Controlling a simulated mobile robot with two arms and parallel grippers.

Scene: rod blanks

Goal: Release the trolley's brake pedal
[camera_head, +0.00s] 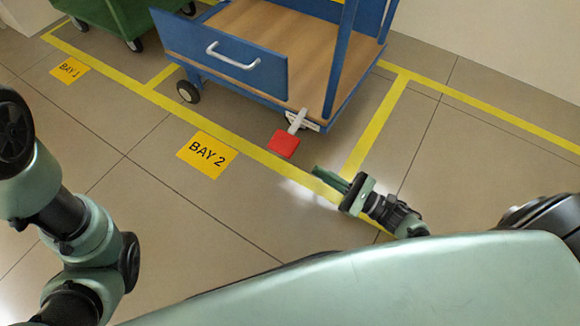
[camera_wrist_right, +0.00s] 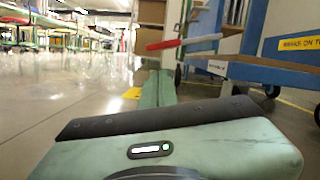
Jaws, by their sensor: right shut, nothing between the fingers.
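The blue trolley (camera_head: 225,62) with a wooden deck stands in bay 2. Its red brake pedal (camera_head: 284,144) sticks out from the near corner on a pale lever (camera_head: 297,121). The pedal (camera_wrist_right: 168,44) also shows edge-on in the right wrist view, above and beyond the fingers, with its lever (camera_wrist_right: 203,38) running right to the trolley. My right gripper (camera_head: 330,174) is shut and empty, low over the floor, right of and nearer than the pedal, apart from it. In the wrist view its fingers (camera_wrist_right: 157,88) point toward the pedal area. My left gripper is out of view.
A green trolley (camera_head: 118,16) stands at the upper left. Yellow floor lines (camera_head: 378,125) and a BAY 2 sign (camera_head: 207,153) mark the floor. A trolley wheel (camera_head: 188,91) touches the floor at the left. The floor between me and the trolley is clear.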

